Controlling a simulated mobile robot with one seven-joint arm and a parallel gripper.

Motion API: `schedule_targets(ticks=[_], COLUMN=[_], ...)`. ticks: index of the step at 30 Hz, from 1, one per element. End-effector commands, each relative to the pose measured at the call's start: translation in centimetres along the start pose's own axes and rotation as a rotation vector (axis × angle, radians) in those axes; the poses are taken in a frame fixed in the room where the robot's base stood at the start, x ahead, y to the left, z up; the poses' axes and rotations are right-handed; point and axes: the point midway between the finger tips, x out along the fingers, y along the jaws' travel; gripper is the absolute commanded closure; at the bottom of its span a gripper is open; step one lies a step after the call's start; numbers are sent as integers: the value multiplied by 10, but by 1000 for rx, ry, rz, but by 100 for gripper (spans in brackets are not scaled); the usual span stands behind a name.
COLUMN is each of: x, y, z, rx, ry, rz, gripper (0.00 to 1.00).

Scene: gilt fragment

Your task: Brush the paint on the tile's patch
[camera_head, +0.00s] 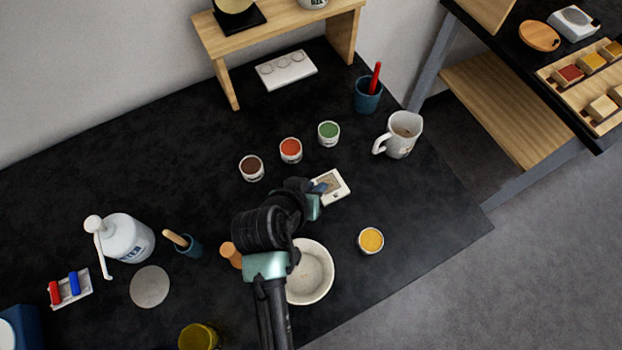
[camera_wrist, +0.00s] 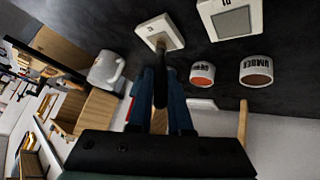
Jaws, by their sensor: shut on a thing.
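A small white tile (camera_head: 333,188) with a tan patch lies right of the arm's end; it also shows in the wrist view (camera_wrist: 176,38). My gripper (camera_head: 318,190), with blue fingers (camera_wrist: 166,88), is shut on a brush (camera_wrist: 160,90) with a wooden handle and dark head. The brush tip overlaps the tile's patch in the wrist view; I cannot tell whether it touches. A second white tile (camera_wrist: 232,20) with a grey patch lies beside it, hidden behind my arm in the head view. Paint pots stand near: umber (camera_head: 251,168), orange (camera_head: 290,150), green (camera_head: 329,133) and yellow (camera_head: 371,241).
A pale bowl (camera_head: 312,275) stands close to my arm. A white mug (camera_head: 401,134) and a blue cup with a red stick (camera_head: 367,96) stand to the right. A pump bottle (camera_head: 127,240) stands left. Black table is bare right of the yellow pot.

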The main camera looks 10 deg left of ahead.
Motion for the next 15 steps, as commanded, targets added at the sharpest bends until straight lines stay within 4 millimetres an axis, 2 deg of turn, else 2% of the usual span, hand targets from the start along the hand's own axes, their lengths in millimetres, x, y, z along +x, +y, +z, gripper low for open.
schedule_targets(ticks=[6,15], x=[-5,4], y=[8,-5], z=[8,-4], rx=[1,0], ry=[0,1], rz=[1,-1], gripper=[100,100])
